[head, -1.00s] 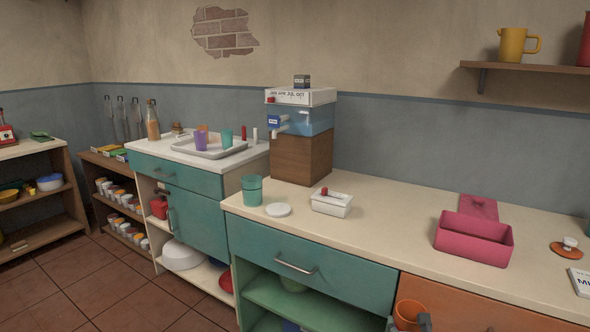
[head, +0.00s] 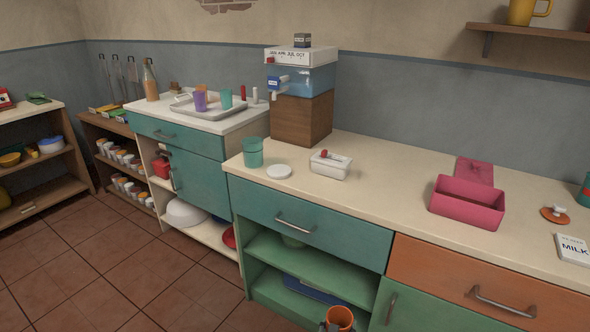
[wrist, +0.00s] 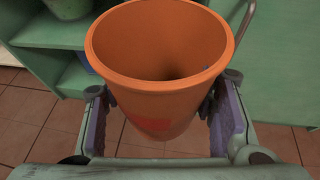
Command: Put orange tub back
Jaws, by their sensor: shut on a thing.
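The orange tub (head: 341,316) is at the bottom edge of the head view, in front of the green cabinet with open shelves. In the wrist view the tub (wrist: 150,95) fills the middle, its wide mouth toward the camera. A dark patch and a small bluish spot show inside it; I cannot tell what they are. My gripper (wrist: 163,108) is shut on the tub, with one finger on each side of its wall. The tub is held above the tiled floor. In the head view only a bit of my gripper (head: 337,326) shows.
The green open shelf (head: 270,256) under the teal drawer (head: 330,236) holds a green bowl and a blue item lower down. Floor at left is clear.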

